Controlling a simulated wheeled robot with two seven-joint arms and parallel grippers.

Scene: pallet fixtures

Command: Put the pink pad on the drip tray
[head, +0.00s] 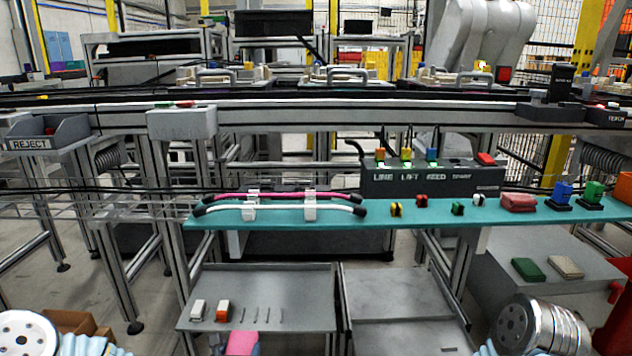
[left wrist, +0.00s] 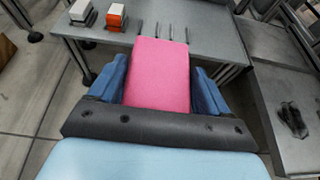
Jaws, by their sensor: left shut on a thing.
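The pink pad (left wrist: 160,72) is a flat pink block gripped between the two blue fingers of my left gripper (left wrist: 158,85) in the left wrist view. In the head view the pad (head: 241,343) shows at the bottom edge, and most of the gripper is cut off below it. The pad is held in front of a grey tray (head: 275,318) on the low shelf. A second grey tray (head: 395,300) lies to its right. I cannot tell which of the two is the drip tray. My right gripper is not in view.
A white block (head: 198,309) and an orange block (head: 222,310) stand on the left tray, beside several thin slots or rods. The teal shelf (head: 400,213) above carries cables and small parts. Green (head: 528,268) and beige pads (head: 566,266) lie at right.

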